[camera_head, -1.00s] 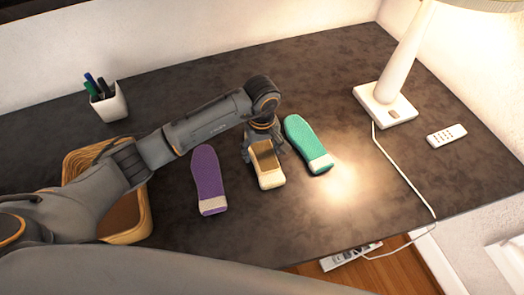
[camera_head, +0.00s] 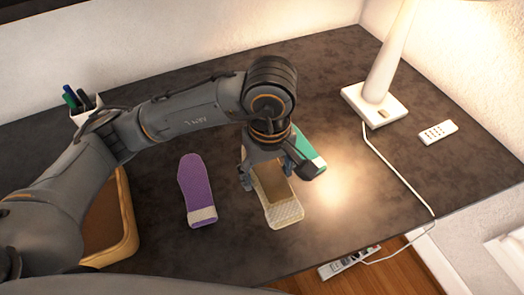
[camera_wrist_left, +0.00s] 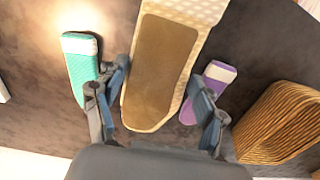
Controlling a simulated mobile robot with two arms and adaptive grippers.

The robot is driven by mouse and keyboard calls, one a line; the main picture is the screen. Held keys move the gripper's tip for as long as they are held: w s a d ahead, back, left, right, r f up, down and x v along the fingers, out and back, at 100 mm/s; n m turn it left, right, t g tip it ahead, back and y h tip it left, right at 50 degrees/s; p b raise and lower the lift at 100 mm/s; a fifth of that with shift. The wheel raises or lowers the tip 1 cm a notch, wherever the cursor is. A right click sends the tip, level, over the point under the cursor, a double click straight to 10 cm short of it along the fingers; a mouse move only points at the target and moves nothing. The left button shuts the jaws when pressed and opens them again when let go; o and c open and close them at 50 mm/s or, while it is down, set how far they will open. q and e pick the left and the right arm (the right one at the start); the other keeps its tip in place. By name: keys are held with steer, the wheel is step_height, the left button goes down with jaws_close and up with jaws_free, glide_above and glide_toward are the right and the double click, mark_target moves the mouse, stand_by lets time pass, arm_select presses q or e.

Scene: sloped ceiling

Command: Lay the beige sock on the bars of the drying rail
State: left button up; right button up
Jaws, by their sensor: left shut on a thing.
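The beige sock (camera_head: 283,213) has a woven beige surface with a brown patch. My left gripper (camera_head: 268,178) is shut on it and holds it over the dark tabletop. In the left wrist view the sock (camera_wrist_left: 178,30) runs between the two fingers, with its brown patch facing the camera. It appears raised above the table, but the exact gap is hard to tell. The drying rail is not in view. My right gripper is not in view.
A purple sock (camera_head: 196,185) lies left of the beige one. A teal sock (camera_head: 310,143), partly hidden by my gripper, lies right. A wicker basket (camera_head: 127,215) is at left, a pen cup (camera_head: 82,117) behind.

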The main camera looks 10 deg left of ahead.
arm_select(q)
steer(key=shift+s+d+r, duration=0.15)
steer(key=shift+s+d, duration=0.05)
steer(key=shift+s, duration=0.2)
steer(key=a+f+m, duration=0.1)
steer(key=a+m, duration=0.5)
steer(key=a, duration=0.9)
steer(key=w+d+n+b, duration=0.35)
steer(key=d+n, duration=0.45)
steer(key=n, duration=0.3)
steer(key=p, duration=0.2)
glide_above(239, 151)
steer(key=s, duration=0.1)
step_height(239, 151, down, 8)
steer(key=shift+d, duration=0.1)
steer(key=shift+w+f, duration=0.25)
steer(key=shift+f, duration=0.15)
step_height(239, 151, down, 3)
steer(key=shift+w+p, duration=0.1)
steer(key=shift+p, duration=0.8)
steer(key=shift+f, duration=0.3)
steer(key=o, duration=1.1)
